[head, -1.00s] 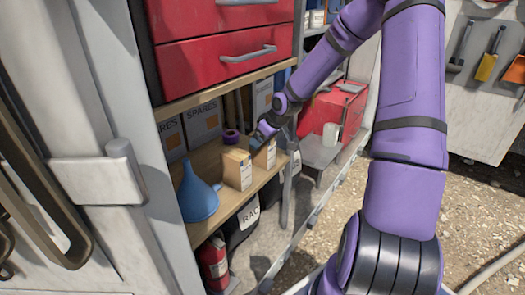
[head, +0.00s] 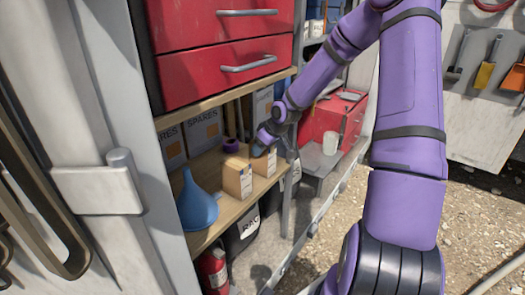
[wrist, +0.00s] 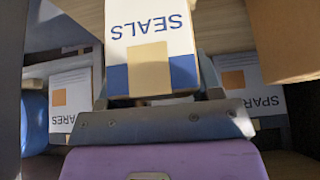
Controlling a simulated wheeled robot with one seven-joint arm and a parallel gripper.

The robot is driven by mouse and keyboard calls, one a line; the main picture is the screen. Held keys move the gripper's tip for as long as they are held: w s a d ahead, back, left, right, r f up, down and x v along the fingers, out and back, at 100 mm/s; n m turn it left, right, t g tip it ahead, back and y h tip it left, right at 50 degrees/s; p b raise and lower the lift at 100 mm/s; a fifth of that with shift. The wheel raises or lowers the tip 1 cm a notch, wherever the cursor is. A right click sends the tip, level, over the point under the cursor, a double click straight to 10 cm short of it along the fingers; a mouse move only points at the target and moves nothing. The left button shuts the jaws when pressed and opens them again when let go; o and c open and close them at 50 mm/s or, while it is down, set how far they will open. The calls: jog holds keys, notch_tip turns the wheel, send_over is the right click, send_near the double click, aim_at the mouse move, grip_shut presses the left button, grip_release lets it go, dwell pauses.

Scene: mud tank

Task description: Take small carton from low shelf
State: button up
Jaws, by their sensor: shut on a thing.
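My gripper (head: 272,143) is at the low wooden shelf (head: 223,213), shut on a small carton (head: 264,163). In the wrist view this carton (wrist: 150,45) is white, brown and blue, marked SEALS, and sits between the jaws. The fingertips are mostly hidden. The carton appears to be at shelf level; I cannot tell if its base touches the board. A similar brown small carton (head: 237,180) stands just left of it, apart from my gripper; it also shows at the upper right of the wrist view (wrist: 288,38).
A blue funnel (head: 197,203) stands at the shelf's front left. SPARES boxes (head: 201,129) and a purple roll (head: 231,145) are behind the cartons. Red drawers (head: 222,75) hang over the shelf. A shelf post (head: 286,205) and red toolbox (head: 340,112) are to the right.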

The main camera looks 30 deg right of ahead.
jog(key=shift+r, duration=0.4)
jog(key=v, duration=0.2)
jog(key=shift+s+a+r, duration=0.1)
jog(key=shift+r, duration=0.25)
jog(key=s+a+r, duration=0.1)
jog(key=s, duration=1.4)
jog(key=shift+a+r, duration=0.2)
